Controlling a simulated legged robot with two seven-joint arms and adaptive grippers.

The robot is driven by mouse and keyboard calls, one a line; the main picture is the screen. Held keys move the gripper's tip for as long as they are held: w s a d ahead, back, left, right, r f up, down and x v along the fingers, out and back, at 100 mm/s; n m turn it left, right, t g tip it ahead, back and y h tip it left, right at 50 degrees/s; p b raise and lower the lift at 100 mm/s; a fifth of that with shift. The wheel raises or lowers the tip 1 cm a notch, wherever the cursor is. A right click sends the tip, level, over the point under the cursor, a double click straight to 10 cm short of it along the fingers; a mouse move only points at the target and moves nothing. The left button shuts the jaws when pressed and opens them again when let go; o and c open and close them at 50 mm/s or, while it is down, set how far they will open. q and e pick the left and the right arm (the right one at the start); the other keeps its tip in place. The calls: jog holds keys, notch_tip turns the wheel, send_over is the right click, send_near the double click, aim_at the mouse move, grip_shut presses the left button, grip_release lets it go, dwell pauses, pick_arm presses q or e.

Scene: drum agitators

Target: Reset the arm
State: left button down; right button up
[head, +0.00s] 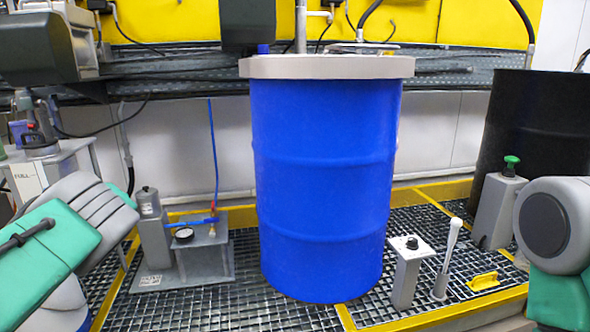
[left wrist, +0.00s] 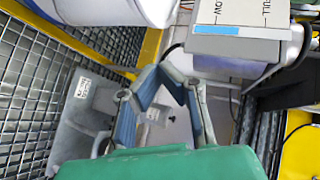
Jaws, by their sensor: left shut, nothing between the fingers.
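My left arm (head: 45,255), with green and light grey covers, reaches in at the left edge of the head view. My left gripper (left wrist: 163,74) shows in the left wrist view, its blue-padded fingers shut and empty. I cannot make out its fingertips in the head view. My right arm (head: 553,225) shows only as a grey and green link at the right edge; its gripper is out of view. A blue drum (head: 325,190) with a grey lid (head: 325,67) stands upright in the middle, apart from both visible arm parts.
A grey pump-like unit with a gauge (head: 183,235) stands left of the drum. A grey post with a black knob (head: 408,270) and a white handle (head: 447,258) stand at its right. A black drum (head: 530,125) is behind. Yellow-edged grating (head: 220,305) covers the floor.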

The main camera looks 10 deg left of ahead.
pick_arm(q)
jog(key=s+d+f+g+h, duration=0.1)
jog(key=s+f+h, duration=0.1)
jog(key=s+f, duration=0.3)
jog(key=s+f+g+h, duration=0.1)
jog(key=s+f, duration=0.2)
jog(key=f, duration=0.4)
jog(key=s+d+f+n+g+h, duration=0.1)
jog(key=s+d+f+h, duration=0.4)
jog(key=s+d+f, duration=1)
jog(key=s+d+r+n+g+h, duration=0.1)
jog(key=s+d+r+h, duration=0.1)
jog(key=s+d, duration=0.95)
jog(key=s+d+r+h, duration=0.1)
jog(key=s+d+h, duration=0.1)
jog(key=s+d, duration=0.95)
notch_tip(320, 180, up, 13)
jog(key=s+a+p, duration=0.2)
jog(key=p, duration=1)
jog(key=shift+a, duration=0.35)
pick_arm(e)
notch_tip(320, 180, up, 13)
jog(key=a, duration=0.1)
jog(key=shift+a, duration=0.15)
jog(key=shift+f, duration=0.1)
